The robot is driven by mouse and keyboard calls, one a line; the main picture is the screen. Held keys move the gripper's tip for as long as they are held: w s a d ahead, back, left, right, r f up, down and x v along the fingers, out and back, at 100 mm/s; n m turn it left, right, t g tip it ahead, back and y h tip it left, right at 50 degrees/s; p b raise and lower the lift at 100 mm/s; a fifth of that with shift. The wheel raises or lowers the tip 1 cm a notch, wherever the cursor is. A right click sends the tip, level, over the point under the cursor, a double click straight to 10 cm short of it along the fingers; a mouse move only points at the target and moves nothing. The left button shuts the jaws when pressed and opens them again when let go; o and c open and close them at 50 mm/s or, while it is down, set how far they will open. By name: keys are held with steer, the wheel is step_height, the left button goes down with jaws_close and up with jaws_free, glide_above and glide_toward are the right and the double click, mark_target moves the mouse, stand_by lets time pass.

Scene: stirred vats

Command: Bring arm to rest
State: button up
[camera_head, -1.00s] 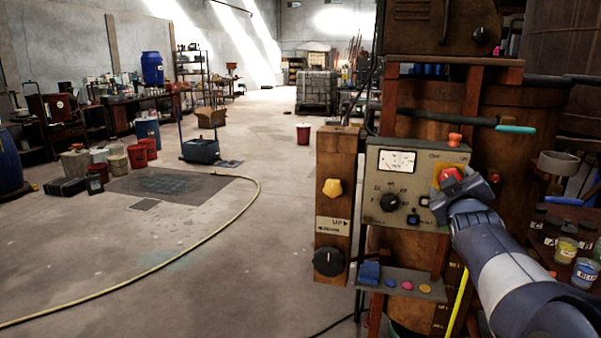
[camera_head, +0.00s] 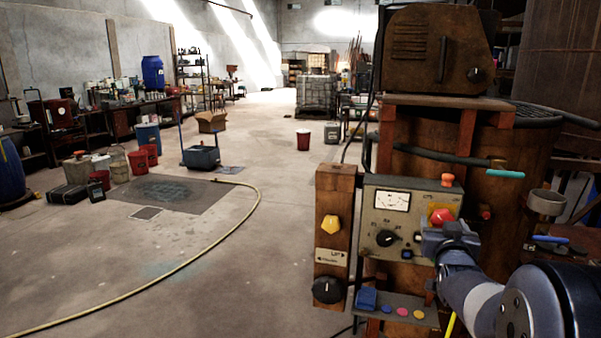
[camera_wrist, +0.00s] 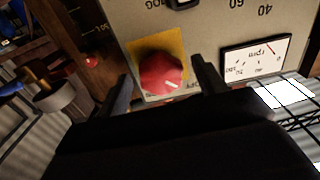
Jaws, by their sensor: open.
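My gripper (camera_head: 441,233) is at the front of the grey control panel (camera_head: 375,215), at its right side. In the wrist view my gripper (camera_wrist: 162,88) is open, its two dark fingers on either side of the red knob (camera_wrist: 161,74) on its yellow plate. I cannot tell whether the fingers touch the knob. The red knob also shows just above the gripper in the head view (camera_head: 441,216). My arm reaches in from the lower right. The panel carries an rpm gauge (camera_head: 393,200) and a black dial (camera_head: 387,238).
A rusty vat (camera_head: 500,190) stands behind the panel, with a teal-ended lever (camera_head: 505,173) sticking out. A wooden post (camera_head: 333,210) with a yellow knob is to the left. A small shelf (camera_head: 398,309) with coloured buttons juts out below. The floor to the left is open, crossed by a hose (camera_head: 205,255).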

steer(key=m+p, duration=0.3)
steer(key=p, duration=0.1)
steer(key=shift+a+p, duration=0.1)
steer(key=shift+p, duration=0.25)
steer(key=shift+f+m, duration=0.1)
steer(key=shift+m, duration=0.2)
